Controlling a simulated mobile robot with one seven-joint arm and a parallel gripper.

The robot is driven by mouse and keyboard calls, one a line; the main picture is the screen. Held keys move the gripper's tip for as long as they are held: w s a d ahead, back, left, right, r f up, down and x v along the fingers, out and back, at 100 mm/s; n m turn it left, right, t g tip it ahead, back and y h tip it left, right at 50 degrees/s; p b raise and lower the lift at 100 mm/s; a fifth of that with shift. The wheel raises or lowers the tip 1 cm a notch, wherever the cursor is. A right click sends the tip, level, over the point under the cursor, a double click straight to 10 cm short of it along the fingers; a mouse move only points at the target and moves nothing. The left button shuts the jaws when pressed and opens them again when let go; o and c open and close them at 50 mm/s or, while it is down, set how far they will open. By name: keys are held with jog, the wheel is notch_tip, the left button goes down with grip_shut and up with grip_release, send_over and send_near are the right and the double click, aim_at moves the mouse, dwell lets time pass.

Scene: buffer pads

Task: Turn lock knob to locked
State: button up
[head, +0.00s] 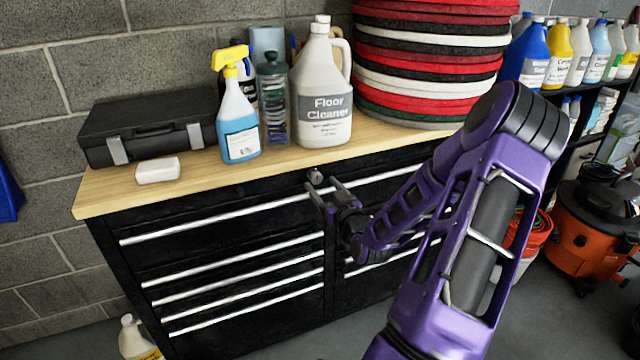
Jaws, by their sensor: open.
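The lock knob (316,177) is a small round grey knob at the top middle of the black tool cabinet (230,224), just under the wooden top. It is too small to tell which way it is turned. My gripper (322,192) is open, with its two fingers pointing up and left toward the cabinet front. The fingertips are close to the knob, just below it and to its right. I cannot tell whether they touch it. My purple arm comes in from the lower right and hides part of the right-hand drawers.
On the wooden top (200,178) stand a black case (150,125), a white block (157,170), a blue spray bottle (237,115), a floor cleaner jug (322,90) and a stack of pads (430,60). An orange vacuum (590,235) stands right; a jug (135,338) sits on the floor.

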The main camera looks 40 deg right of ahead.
aim_at(315, 177)
jog(key=shift+x, duration=1.2)
grip_shut()
